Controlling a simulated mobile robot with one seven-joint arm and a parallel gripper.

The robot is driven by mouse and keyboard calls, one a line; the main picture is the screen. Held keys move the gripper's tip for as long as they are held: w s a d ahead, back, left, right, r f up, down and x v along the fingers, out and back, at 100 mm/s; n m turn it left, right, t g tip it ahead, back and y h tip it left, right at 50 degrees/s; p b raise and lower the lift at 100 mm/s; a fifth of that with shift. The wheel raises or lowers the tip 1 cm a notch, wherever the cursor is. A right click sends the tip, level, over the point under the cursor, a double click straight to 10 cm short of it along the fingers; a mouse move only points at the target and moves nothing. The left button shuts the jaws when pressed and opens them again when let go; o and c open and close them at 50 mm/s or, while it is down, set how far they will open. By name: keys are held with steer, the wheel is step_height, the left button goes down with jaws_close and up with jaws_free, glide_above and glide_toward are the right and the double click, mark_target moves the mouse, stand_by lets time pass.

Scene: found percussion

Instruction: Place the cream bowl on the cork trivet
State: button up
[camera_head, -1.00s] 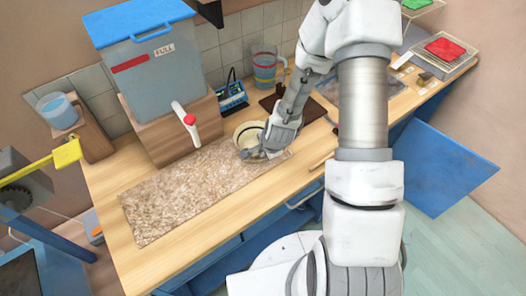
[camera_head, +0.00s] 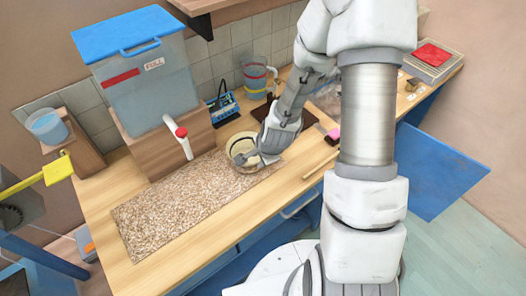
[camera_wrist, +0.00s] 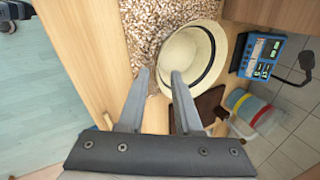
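The cream bowl (camera_head: 234,144) stands upright at the right end of a long speckled mat on the wooden counter. It also shows in the wrist view (camera_wrist: 193,50), with a dark band inside its rim. My gripper (camera_head: 256,157) is at the bowl's near right side. In the wrist view its fingers (camera_wrist: 157,74) are apart with nothing clearly held between them. One fingertip overlaps the bowl's rim and inside, the other is outside it, over the mat. I cannot tell whether they touch the bowl. I see no clearly separate cork trivet; the speckled mat (camera_head: 175,207) has a cork-like look.
A blue-lidded tank (camera_head: 145,85) with a white, red-tipped tap stands on a wooden block behind the mat. A blue meter (camera_head: 222,107), a striped clear jug (camera_head: 256,75) and a dark brown board (camera_wrist: 209,103) are near the bowl. The mat's left part is clear.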

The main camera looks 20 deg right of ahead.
steer(key=v, duration=0.7)
steer(key=shift+r, duration=0.1)
stand_by(0.5)
